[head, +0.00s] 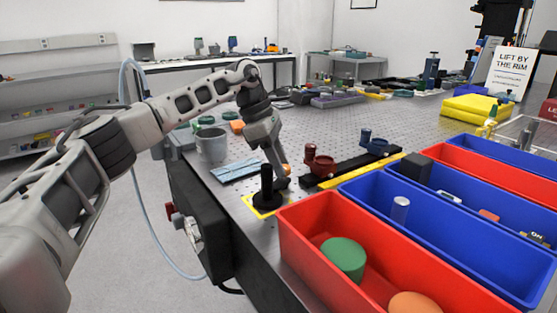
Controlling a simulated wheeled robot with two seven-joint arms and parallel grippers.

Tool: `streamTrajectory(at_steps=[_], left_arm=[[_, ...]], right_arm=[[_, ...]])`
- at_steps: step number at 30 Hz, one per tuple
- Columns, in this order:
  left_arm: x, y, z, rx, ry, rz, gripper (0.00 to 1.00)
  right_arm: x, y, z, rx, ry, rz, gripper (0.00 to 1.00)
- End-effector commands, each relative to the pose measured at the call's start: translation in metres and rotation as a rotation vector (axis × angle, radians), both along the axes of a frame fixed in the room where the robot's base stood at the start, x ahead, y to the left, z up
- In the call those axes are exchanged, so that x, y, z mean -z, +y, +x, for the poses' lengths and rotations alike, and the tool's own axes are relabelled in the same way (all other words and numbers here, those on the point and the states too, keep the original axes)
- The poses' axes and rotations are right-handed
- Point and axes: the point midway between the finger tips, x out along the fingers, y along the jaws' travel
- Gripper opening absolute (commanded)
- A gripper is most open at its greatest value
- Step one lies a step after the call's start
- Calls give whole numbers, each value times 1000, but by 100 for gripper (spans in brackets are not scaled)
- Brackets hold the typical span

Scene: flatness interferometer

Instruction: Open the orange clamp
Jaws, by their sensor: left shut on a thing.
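My left arm reaches in from the left, and its gripper (281,178) points down at the near end of a black rail on the perforated metal table. A small orange part (287,169), which looks like the orange clamp, shows at the fingertips. My left gripper is shut on it. The fingers hide most of the clamp, so I cannot tell how far it is open. My right gripper is out of view.
A black post on a round base (267,198) stands close by on a yellow-marked patch. A dark red clamp (318,162) and a blue one (373,143) sit along the rail. A red bin (300,236) and blue bins fill the right front. A grey mug (211,146) stands left.

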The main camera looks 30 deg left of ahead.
Motion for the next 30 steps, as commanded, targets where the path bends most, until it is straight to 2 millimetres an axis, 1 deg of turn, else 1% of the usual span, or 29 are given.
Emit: streamTrajectory(at_steps=[5,11,22,30], left_arm=[[-1,0,-1,-67,1,0,7],[-1,-1,-2,-213,0,1,7],[-1,-4,-5,-560,-2,1,7],[0,-6,-5,-816,-3,1,7]], right_arm=[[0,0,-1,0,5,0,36],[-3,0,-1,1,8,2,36],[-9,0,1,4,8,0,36],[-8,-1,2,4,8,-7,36]])
